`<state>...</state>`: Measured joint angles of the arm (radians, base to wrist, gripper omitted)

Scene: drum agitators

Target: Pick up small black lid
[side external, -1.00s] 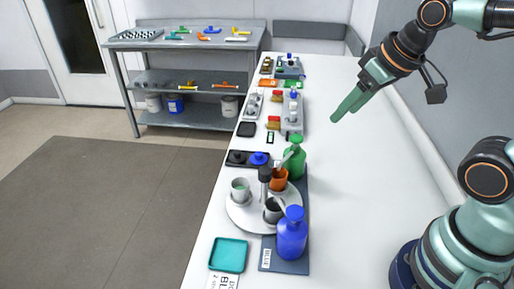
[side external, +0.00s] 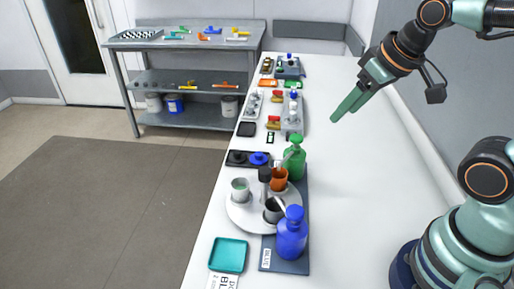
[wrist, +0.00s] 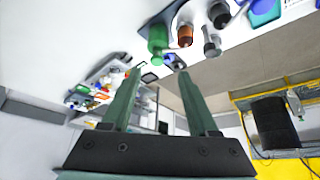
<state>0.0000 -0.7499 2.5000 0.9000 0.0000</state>
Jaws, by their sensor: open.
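A small black lid (side external: 237,156) sits on a dark flat tray (side external: 233,165), to the left of a blue lid (side external: 258,158). My gripper (side external: 343,112) hangs above the white bench, up and to the right of the black lid and well apart from it. In the wrist view my gripper (wrist: 158,74) has its two green fingers spread with nothing between them. I cannot make out the black lid for sure in the wrist view.
A green bottle (side external: 294,162), a blue bottle (side external: 291,236) and a round white tray (side external: 240,219) with several cups stand near the lids. A teal dish (side external: 228,255) lies at the front. The bench's right side (side external: 350,200) is clear. A grey shelf (side external: 185,40) stands behind.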

